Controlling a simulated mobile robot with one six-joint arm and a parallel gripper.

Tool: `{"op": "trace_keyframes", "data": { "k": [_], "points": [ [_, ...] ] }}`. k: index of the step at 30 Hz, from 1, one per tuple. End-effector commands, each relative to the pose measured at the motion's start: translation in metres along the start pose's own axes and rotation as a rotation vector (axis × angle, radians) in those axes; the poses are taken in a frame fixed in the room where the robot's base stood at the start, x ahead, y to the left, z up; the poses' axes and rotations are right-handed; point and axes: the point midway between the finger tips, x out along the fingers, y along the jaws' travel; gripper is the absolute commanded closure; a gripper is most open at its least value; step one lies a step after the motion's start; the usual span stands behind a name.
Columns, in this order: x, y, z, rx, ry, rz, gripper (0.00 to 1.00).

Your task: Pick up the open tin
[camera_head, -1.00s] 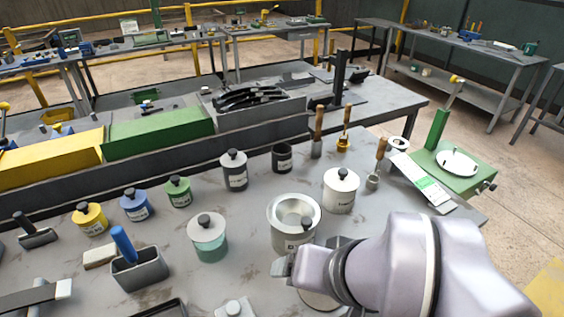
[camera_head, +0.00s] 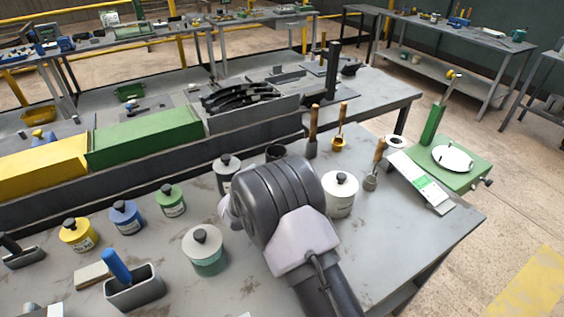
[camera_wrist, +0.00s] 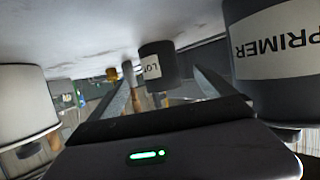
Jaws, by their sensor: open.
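The open tin is a small dark tin with no lid (camera_head: 275,152). It stands on the workbench near the back, partly hidden by my arm in the head view. In the wrist view, which looks upside down, the dark tin with a pale label (camera_wrist: 155,64) appears ahead between my fingers. My gripper (camera_wrist: 160,80) is open, its two fingers spread and nothing visibly held. The tin seems a little beyond or just at the fingertips; I cannot tell the exact gap. In the head view my wrist hides the fingers.
A dark lidded PRIMER tin (camera_wrist: 280,55) is close on the wrist view's right, and a white lidded tin (camera_head: 341,193) is on the other side. Wooden-handled tools (camera_head: 313,130) stand behind. A teal-and-white tin (camera_head: 205,252) is in front. The bench's right front is clear.

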Motion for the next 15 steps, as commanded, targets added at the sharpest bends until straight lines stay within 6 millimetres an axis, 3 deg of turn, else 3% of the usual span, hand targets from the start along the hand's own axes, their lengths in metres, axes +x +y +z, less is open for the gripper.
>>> {"op": "trace_keyframes", "data": {
  "k": [1,12,15],
  "points": [
    [0.013,0.001,0.004,0.003,0.001,0.002,0.07],
    [0.076,0.001,0.007,0.003,0.000,0.000,0.07],
    [0.085,0.001,0.005,0.001,-0.002,-0.001,0.07]
  ]
}}
